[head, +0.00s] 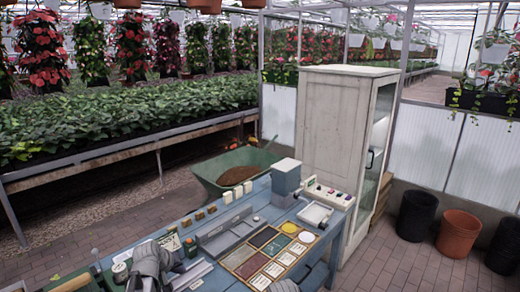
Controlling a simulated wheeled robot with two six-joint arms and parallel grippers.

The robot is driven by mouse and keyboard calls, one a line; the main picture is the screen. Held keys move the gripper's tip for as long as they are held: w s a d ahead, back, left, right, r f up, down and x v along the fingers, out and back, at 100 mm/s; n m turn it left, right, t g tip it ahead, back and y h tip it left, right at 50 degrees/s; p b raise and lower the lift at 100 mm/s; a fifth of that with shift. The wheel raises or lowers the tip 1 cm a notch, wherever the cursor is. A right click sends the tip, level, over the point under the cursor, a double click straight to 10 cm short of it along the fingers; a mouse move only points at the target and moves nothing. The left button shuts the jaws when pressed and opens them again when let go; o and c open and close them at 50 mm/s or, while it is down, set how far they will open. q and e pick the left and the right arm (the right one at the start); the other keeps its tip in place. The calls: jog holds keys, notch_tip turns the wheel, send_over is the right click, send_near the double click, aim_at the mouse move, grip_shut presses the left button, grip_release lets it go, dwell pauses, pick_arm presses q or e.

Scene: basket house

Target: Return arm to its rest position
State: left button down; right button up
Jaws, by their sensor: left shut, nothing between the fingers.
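My left gripper (190,275) is low in the head view, over the near left part of the blue workbench (332,262). It is shut and holds nothing. The grey arm links beside it cover part of the bench top.
On the bench are a long grey tray, a sectioned board (268,255) with coloured patches and cards, a grey box (286,178) and small wooden blocks. A green wheelbarrow (234,163) and a pale cabinet (328,135) stand behind. Pots (458,233) stand right on clear brick floor.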

pick_arm(q)
jog(key=s+d+f+m+g+y, duration=0.1)
jog(key=s+d+f+m+g, duration=0.1)
jog(key=s+d, duration=0.9)
jog(key=s+d+f+m+g+y, duration=0.1)
jog(key=s+d+f+m+g, duration=0.1)
jog(key=s+d+m+g, duration=0.2)
jog(key=s+d+m, duration=0.3)
jog(key=s+d, duration=0.4)
jog(key=s, duration=0.1)
jog(key=shift+s+d+f+g+y+b, duration=0.15)
jog(key=shift+d+g+y+b, duration=0.2)
jog(key=shift+d+g+y, duration=0.05)
